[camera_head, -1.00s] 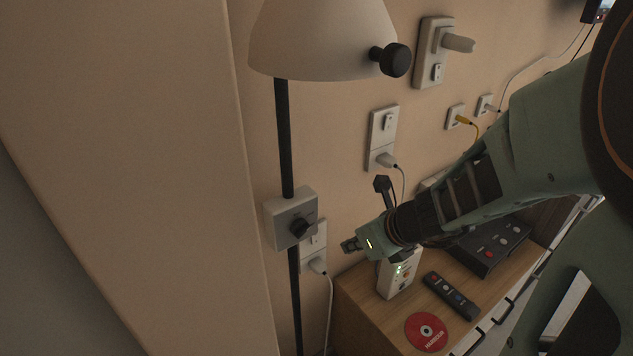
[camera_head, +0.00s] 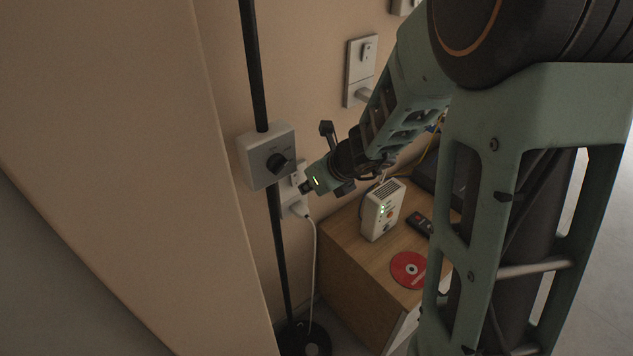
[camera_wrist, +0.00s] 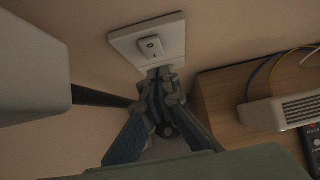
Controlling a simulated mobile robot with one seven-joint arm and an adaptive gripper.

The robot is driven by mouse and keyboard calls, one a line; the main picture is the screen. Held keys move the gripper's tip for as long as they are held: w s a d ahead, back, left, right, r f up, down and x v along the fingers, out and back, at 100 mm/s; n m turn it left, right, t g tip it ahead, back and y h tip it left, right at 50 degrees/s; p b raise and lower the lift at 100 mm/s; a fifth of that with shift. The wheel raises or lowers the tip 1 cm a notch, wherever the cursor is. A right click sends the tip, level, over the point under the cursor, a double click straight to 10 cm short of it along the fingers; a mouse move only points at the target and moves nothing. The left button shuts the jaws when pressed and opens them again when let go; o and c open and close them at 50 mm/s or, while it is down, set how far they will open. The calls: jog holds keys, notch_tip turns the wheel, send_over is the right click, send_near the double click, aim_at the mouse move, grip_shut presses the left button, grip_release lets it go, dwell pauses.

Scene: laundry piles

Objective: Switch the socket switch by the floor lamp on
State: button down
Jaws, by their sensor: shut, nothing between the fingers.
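The floor lamp shows as a black pole (camera_head: 254,66) with a grey box and dark knob (camera_head: 265,156); its shade is out of view. Behind the pole on the wall is a white socket plate (camera_head: 290,193) with a plug and white cord in its lower part. Its switch (camera_wrist: 150,46) is a small white rocker with a dark mark, seen in the wrist view on the upper part of the plate. My gripper (camera_wrist: 160,79) is shut and empty, its tips just below the switch and over the lower part of the plate. I cannot tell whether they touch.
The lamp box (camera_wrist: 33,68) stands close on the left in the wrist view. A wooden cabinet (camera_head: 345,262) holds a white router (camera_head: 381,210), a red disc (camera_head: 408,269) and a remote (camera_head: 419,223). Another socket plate (camera_head: 361,66) is higher on the wall.

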jog(key=shift+w+a, duration=0.45)
jog(key=shift+w, duration=0.3)
jog(key=shift+f, duration=0.1)
jog(key=shift+w+a+f, duration=0.15)
jog(key=shift+w, duration=0.1)
jog(key=shift+r+p, duration=0.8)
jog(key=shift+r, duration=0.2)
